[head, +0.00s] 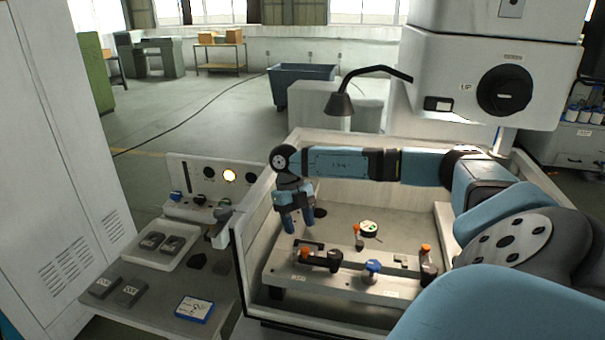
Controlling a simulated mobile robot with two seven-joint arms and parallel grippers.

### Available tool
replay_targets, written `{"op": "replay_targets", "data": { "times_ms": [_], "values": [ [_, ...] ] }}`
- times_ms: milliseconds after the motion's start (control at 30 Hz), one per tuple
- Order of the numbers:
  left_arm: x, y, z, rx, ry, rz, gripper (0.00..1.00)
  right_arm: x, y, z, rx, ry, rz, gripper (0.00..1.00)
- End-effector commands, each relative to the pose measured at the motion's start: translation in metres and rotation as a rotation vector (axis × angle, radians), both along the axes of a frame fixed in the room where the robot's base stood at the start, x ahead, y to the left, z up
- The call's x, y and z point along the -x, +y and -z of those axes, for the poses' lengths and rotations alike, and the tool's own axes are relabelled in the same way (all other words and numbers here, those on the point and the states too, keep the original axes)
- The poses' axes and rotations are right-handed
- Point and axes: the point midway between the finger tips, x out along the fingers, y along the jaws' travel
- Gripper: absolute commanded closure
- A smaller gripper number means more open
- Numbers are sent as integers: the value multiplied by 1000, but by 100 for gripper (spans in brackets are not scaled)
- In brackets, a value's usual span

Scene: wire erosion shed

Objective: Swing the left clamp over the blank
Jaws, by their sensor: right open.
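The work fixture is a pale plate (283,268) inside the machine's open tank. The left clamp (305,254) has an orange top and stands at the plate's left end, beside a dark bar. I cannot tell clearly which way its arm points. I cannot pick out the blank for certain among the small parts on the plate. My right gripper (301,234) points down with its two blue fingers apart and empty. It is above and behind the left clamp, apparently not touching it. My left gripper is not in view.
Another orange-topped clamp (426,252) stands at the plate's right end. A blue knob (373,266) is at the front and a round dial (369,228) at the back. The tank wall (240,262) rises at left. A side table holds a white tray (143,256).

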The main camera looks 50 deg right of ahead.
Motion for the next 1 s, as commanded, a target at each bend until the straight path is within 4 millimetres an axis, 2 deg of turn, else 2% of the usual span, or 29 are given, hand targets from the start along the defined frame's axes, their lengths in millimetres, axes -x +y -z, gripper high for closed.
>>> {"op": "replay_targets", "data": {
  "times_ms": [200, 400, 1000],
  "values": [
    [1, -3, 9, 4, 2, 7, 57, -17, -5, -41, -1, -4, -1, 50],
    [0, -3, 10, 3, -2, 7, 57, -25, -9, -63, -1, -1, -1, 50],
    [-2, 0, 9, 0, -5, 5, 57, -26, -10, -68, -1, 1, -1, 50]
  ]
}}
